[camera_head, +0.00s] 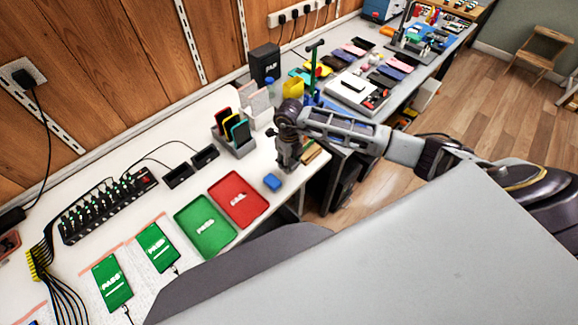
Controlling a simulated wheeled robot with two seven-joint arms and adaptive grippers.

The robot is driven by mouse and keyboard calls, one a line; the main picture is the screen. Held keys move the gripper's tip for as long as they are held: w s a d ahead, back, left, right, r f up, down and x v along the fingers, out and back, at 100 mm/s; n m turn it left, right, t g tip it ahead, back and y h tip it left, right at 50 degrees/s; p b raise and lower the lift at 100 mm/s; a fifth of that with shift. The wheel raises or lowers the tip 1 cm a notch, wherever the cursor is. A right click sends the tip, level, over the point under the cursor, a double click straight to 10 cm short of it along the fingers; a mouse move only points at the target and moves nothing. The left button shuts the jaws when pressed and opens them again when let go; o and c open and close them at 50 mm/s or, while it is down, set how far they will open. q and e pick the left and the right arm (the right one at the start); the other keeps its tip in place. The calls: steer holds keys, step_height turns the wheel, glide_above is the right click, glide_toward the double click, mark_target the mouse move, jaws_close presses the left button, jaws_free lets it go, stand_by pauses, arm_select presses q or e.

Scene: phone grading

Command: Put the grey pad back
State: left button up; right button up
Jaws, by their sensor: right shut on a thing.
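My right gripper (287,164) points down over the right end of the white bench (215,165). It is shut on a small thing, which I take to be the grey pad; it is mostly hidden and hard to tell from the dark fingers. A small blue pad (272,181) lies on the bench just left of and nearer than the fingertips. A brown and green flat piece (313,153) lies just right of the gripper. My left gripper is not in view.
A red tray (239,198) and a green tray (205,226) lie left of the gripper. A grey rack (235,142) with several phones stands behind them. Two phones marked PASS (113,283) lie at the left. A green stand (312,70) rises behind my right arm.

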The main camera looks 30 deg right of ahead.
steer(key=shift+f, duration=1.6)
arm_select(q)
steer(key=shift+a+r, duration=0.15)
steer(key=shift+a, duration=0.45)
arm_select(e)
steer(key=shift+f, duration=0.1)
steer(key=o, duration=1)
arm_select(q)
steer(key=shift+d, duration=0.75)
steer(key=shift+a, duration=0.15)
